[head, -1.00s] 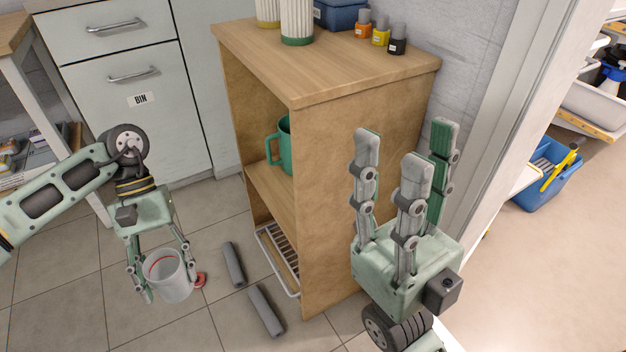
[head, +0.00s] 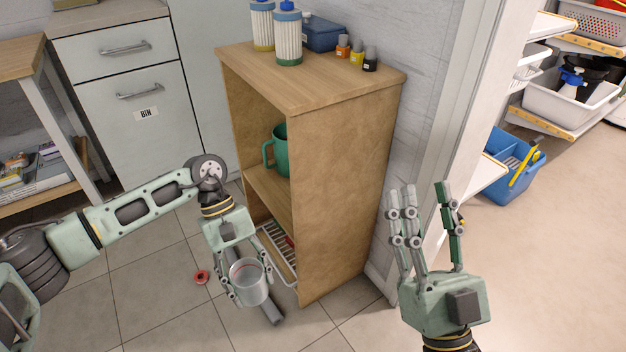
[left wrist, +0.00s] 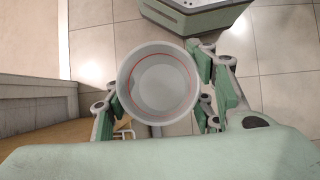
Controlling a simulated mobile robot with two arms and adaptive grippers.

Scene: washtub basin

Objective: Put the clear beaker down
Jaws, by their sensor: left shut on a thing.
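The clear beaker (head: 249,282) looks like a translucent greyish cup with a thin red line near its rim. My left gripper (head: 246,290) is shut on it, with fingers on both sides. The beaker is held roughly upright with its mouth up, in front of the wooden shelf's lower part. In the left wrist view the beaker (left wrist: 158,82) is seen from above and looks empty. Its bottom's distance from the floor cannot be told. My right gripper (head: 428,208) is empty and open, fingers pointing up, right of the shelf.
The wooden shelf unit (head: 345,190) holds a green mug (head: 281,152) on its middle shelf and a wire rack (head: 278,250) below. Bottles and small jars stand on top. A red ring-like piece (head: 201,277) and grey bars (head: 268,308) lie on the tiled floor. Floor at left is clear.

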